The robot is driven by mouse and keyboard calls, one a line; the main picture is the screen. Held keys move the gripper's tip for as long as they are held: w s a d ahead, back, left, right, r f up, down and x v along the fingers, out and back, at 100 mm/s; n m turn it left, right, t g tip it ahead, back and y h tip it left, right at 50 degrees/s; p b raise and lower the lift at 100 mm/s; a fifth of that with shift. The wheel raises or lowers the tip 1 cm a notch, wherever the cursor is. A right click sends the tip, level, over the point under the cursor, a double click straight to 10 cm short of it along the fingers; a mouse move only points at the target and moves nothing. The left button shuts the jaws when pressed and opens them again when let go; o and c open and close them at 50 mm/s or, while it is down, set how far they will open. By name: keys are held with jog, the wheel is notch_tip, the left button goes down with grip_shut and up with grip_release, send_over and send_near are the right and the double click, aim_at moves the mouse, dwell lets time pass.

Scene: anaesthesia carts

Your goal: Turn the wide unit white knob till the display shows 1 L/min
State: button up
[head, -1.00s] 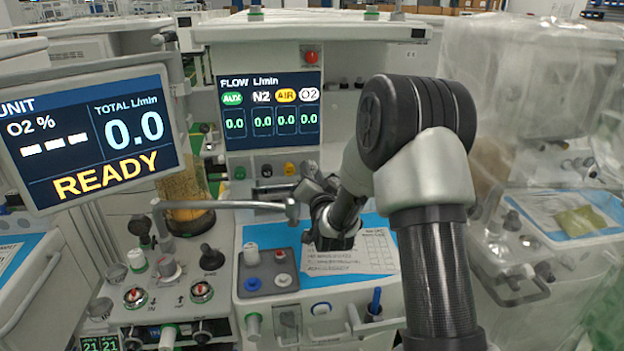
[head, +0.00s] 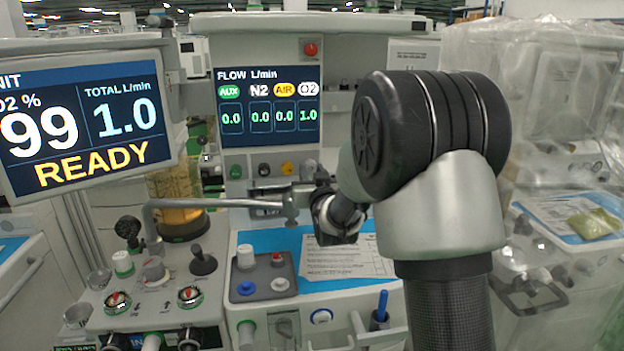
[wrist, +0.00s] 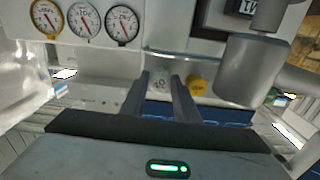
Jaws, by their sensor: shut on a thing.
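The flow display (head: 268,108) on the wide unit reads O2 1.0, with AUX, N2 and AIR at 0.0. The side screen (head: 85,125) reads total 1.0 L/min, O2 99 % and READY. In the wrist view, the white knob (wrist: 160,90) sits between the two fingers of my gripper (wrist: 161,80), which is shut on it. In the head view, my wrist and gripper cover most of the white knob below the display's right end.
A yellow knob (head: 287,168) is close beside the white one, then a black knob (head: 263,169) and a green knob (head: 236,172). A grey horizontal bar (head: 215,203) runs just below them. Three round gauges (wrist: 85,20) show in the wrist view.

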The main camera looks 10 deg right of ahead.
dwell(0.5)
jog(key=o, duration=1.1)
jog(key=s, duration=1.7)
jog(key=shift+s, duration=0.2)
